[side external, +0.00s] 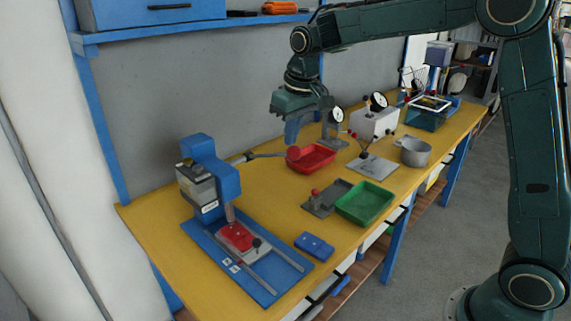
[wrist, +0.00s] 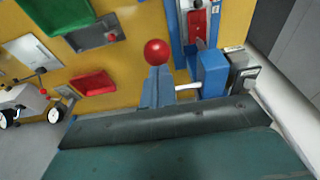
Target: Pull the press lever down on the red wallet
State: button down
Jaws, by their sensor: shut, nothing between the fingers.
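The press (side external: 222,178) is blue with a grey head and stands at the near left of the bench. Its lever (side external: 265,155) sticks out roughly level to the right and ends in a red ball knob (side external: 293,153). The red wallet (side external: 237,236) lies flat under the press head; it also shows in the wrist view (wrist: 197,24). My gripper (side external: 292,138) points down just above the knob, fingers together and empty. In the wrist view the knob (wrist: 156,52) appears just beyond the fingertips (wrist: 157,72). I cannot tell whether they touch.
A red tray (side external: 326,152) lies behind the knob, and a green tray (side external: 364,203) is farther right. A blue wallet (side external: 314,246) lies right of the press base. A white box with dials (side external: 374,122) and a grey pot (side external: 416,153) stand farther along.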

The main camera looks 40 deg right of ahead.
aim_at(299, 152)
jog(key=shift+s+f, duration=0.5)
jog(key=shift+f, duration=0.4)
jog(key=shift+s+f, duration=0.1)
jog(key=shift+f, duration=0.05)
jog(key=shift+s+f, duration=0.25)
jog(key=shift+f, duration=0.55)
jog(key=shift+s+f, duration=0.25)
jog(key=shift+f, duration=0.65)
jog(key=shift+w, duration=0.1)
jog(key=w+r, duration=0.2)
jog(key=r, duration=0.5)
jog(key=w+r, duration=0.2)
jog(key=r, duration=0.5)
jog(key=shift+w, duration=0.35)
jog(key=shift+s+r, duration=0.1)
jog(key=shift+r, duration=0.05)
